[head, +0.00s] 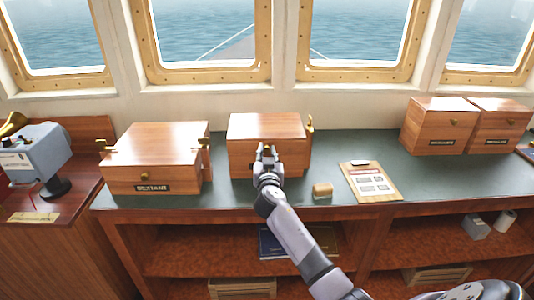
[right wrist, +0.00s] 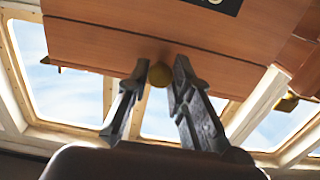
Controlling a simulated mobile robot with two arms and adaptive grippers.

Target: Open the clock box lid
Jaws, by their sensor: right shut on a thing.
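A wooden box (head: 240,128), which I take to be the clock box, stands in the middle of the green counter top with its lid down. It has brass fittings at its right side. My right gripper (head: 267,153) is at its front face and hides part of it. In the right wrist view, the fingers (right wrist: 163,88) are shut on a round brass knob (right wrist: 161,74) at the edge of the box. Part of a dark label (right wrist: 222,5) shows on the box there, its text mostly cut off. My left gripper is not in view.
A box labelled SEXTANT (head: 153,188) stands to the left. Two more wooden boxes (head: 436,137) stand at the right. A small wooden block (head: 322,189) and a clipboard (head: 370,183) lie right of my gripper. Windows (head: 205,35) are behind. The counter (head: 360,145) is clear behind the clipboard.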

